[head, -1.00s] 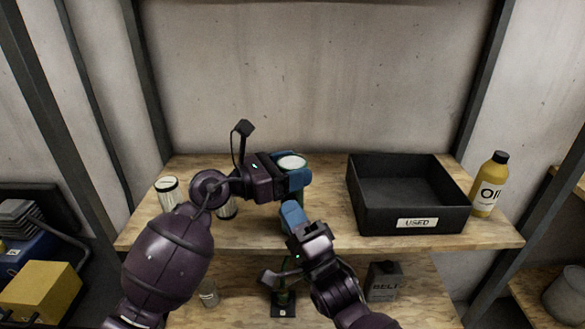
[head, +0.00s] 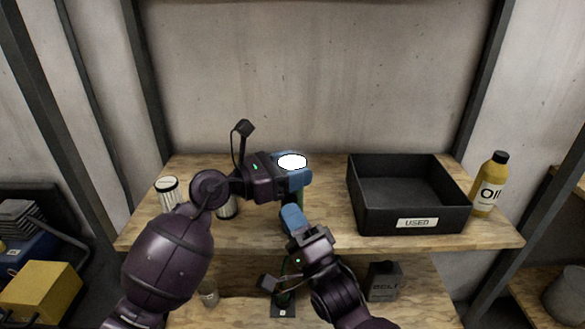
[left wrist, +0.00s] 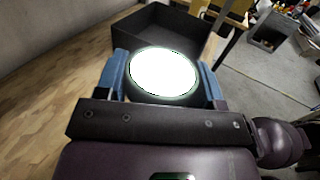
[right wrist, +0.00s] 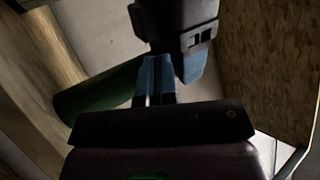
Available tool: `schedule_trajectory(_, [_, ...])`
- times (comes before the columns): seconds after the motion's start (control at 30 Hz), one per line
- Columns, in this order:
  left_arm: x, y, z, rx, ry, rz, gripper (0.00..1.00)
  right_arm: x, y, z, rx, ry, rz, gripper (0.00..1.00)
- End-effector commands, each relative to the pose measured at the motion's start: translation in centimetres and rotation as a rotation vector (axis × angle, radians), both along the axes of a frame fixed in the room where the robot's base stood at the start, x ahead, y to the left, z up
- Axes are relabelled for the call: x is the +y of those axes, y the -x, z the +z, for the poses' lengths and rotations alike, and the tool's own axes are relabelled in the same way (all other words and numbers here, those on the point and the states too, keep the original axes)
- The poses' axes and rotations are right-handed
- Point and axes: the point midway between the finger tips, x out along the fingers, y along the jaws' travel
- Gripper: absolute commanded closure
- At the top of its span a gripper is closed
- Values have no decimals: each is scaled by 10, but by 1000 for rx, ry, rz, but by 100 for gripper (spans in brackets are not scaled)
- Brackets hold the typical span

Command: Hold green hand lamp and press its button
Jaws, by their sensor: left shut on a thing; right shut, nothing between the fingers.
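The green hand lamp stands lens up above the shelf, its lens (head: 292,161) glowing bright white. The glowing lens also fills the middle of the left wrist view (left wrist: 163,74). My left gripper (head: 293,178) is shut around the lamp's head, one blue finger on each side. The green body (right wrist: 100,100) shows in the right wrist view, partly hidden by my grippers. My right gripper (head: 292,217) is shut and empty, just in front of and below the left one. I cannot tell whether its fingertips (right wrist: 158,75) touch the lamp. The button is hidden.
A black bin (head: 385,218) labelled USED stands to the right on the wooden shelf (head: 330,229), with a yellow oil bottle (head: 488,190) beside it. White cans (head: 168,195) stand at the left, one partly behind my left arm. A lower shelf holds a dark box (head: 384,282).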

Motion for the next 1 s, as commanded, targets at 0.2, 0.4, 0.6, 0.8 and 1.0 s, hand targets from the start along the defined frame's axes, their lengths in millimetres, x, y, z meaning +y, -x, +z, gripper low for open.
schedule_trajectory(0.2, [0,0,0,0,0,0,66,0,12,-1,0,-1,1,100])
schedule_trajectory(0.4, [0,0,0,0,0,0,66,0,28,0,1,-1,1,100])
schedule_trajectory(0.6, [0,0,0,0,0,0,66,0,44,-1,0,-1,1,100])
schedule_trajectory(0.8, [0,0,0,0,0,0,66,0,57,0,0,0,0,100])
schedule_trajectory(1.0, [0,0,0,0,0,0,66,0,60,0,-1,-1,0,100])
